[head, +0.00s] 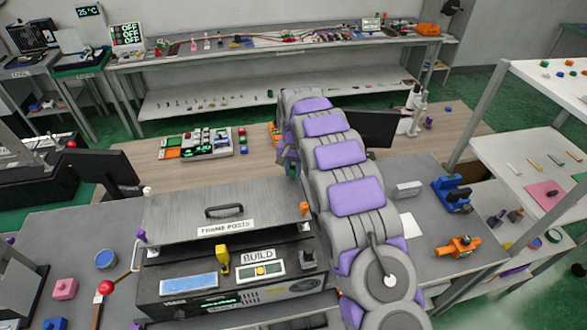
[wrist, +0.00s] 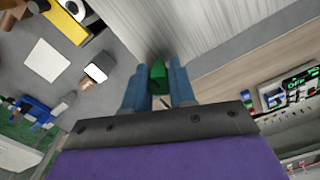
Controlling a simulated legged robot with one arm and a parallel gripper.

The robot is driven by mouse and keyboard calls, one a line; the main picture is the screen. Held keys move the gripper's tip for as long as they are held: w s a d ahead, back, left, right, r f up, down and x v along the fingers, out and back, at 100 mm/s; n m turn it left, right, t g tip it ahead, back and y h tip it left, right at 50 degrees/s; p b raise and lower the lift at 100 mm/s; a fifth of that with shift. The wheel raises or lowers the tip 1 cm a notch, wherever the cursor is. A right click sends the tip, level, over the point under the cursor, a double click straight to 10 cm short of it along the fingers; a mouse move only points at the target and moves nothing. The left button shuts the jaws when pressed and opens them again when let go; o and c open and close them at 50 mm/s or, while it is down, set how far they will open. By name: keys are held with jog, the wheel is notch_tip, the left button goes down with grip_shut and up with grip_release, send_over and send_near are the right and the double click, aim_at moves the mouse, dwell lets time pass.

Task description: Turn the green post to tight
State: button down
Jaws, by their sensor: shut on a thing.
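The green post (wrist: 158,76) shows in the wrist view between the two blue fingers of my gripper (wrist: 159,88), at the edge of a grey brushed-metal plate. My gripper is shut on the post, with a finger on each side. In the head view my grey and purple arm hides the green post and most of my gripper. The fixture there is a box with a metal top (head: 185,215) labelled FRAME POSTS. A white post (head: 147,190), a purple post (head: 141,236) and an orange post (head: 304,208) stand at its other corners. I cannot read the green post's setting.
A BUILD panel (head: 258,270) with a yellow lever (head: 221,262) is on the fixture's front. A black handle (head: 224,210) rises from its top. A monitor (head: 112,172) stands left. A blue clamp (head: 452,195) and an orange part (head: 459,247) lie right, near a white shelf (head: 540,155).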

jog(key=shift+a+r+m, duration=0.1)
jog(key=shift+m, duration=0.6)
jog(key=c, duration=0.9)
grip_release()
jog(key=shift+a, duration=0.1)
jog(key=shift+c, duration=0.2)
jog(key=shift+r, duration=0.25)
notch_tip(320, 180, up, 17)
jog(key=p, duration=0.2)
jog(key=shift+f, duration=0.2)
